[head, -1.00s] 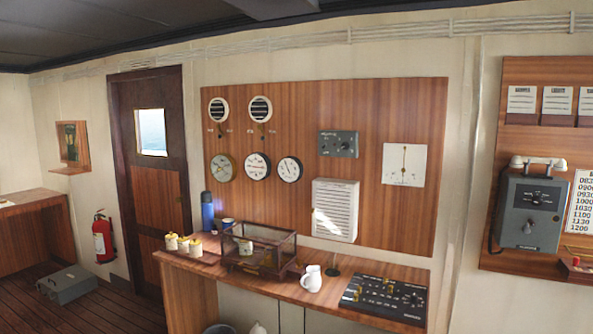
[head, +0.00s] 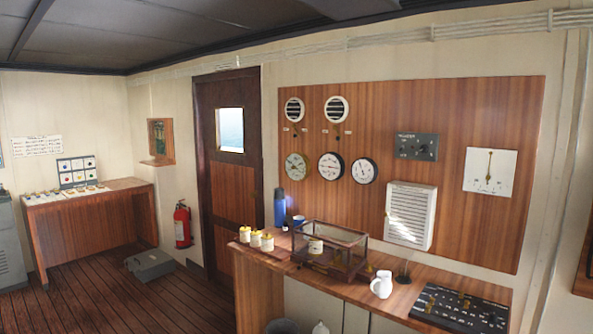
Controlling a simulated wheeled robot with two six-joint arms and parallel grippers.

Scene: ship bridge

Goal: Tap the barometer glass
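Three round dials hang in a row on the wooden wall panel in the head view. The left dial (head: 297,166) has a yellowish face and rim. The middle dial (head: 331,166) and the right dial (head: 364,170) have white faces and dark rims. Their lettering is too small to read, so I cannot tell for certain which one is the barometer. Neither of my grippers is in view, and nothing touches the dials.
Below the panel (head: 460,135) runs a wooden counter (head: 395,297) with a glass case (head: 330,248), a white jug (head: 381,285), a blue flask (head: 280,207) and a control board (head: 460,307). A grey case (head: 150,264) lies on the floor at left, with open floor before it.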

